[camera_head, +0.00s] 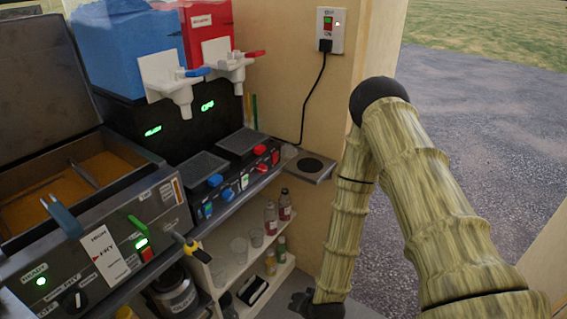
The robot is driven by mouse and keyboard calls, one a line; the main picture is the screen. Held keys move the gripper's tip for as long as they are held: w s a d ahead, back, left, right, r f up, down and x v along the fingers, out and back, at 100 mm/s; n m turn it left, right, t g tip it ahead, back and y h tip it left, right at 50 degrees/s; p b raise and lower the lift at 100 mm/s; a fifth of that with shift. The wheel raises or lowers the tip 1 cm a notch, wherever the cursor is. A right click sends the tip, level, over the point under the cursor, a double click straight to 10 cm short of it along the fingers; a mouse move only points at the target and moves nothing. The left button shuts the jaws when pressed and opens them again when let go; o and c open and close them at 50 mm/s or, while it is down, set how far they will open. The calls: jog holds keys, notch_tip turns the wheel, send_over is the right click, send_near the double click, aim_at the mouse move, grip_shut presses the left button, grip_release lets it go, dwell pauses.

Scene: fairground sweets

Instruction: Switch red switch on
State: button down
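Several red controls show in the head view, and I cannot tell which one the task means. A drinks machine has a black front panel with a red knob (260,149) and a small red switch (275,157) at its right end. A fryer at the left has a red rocker switch (147,254) below a green light. A wall socket plate (327,30) at the top has a small red and green switch, with a black plug below. The positions of the switches are too small to tell.
Blue (125,40) and red (205,25) drink tanks with white taps stand above the panel. A black cord (312,95) hangs down the wall. Low shelves (262,250) hold bottles and glasses.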

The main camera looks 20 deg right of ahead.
jog(key=w+d+r+m+t+h, duration=0.1)
jog(key=w+d+r+m+t, duration=0.2)
jog(key=w+r, duration=0.5)
jog(key=w+d+r+m+t+h+p, duration=0.1)
jog(key=w+d+r+m+t, duration=0.2)
jog(key=w+r, duration=0.6)
jog(key=w+d+r+m+t+h+p, duration=0.1)
jog(key=w+d+r+m+t, duration=0.2)
jog(key=w+r+m, duration=0.2)
jog(key=w+r, duration=0.3)
jog(key=r, duration=0.1)
jog(key=shift+w+m+t+h, duration=0.2)
jog(key=shift+m+t+h, duration=0.1)
jog(key=p, duration=0.3)
send_near(275, 158)
jog(key=w+d+f, duration=0.2)
jog(key=w+d, duration=0.2)
jog(key=d, duration=0.2)
jog(key=w+a, duration=0.1)
jog(key=w+a+p, duration=0.1)
jog(key=shift+w+a+f, duration=0.1)
jog(key=shift+w+a, duration=0.15)
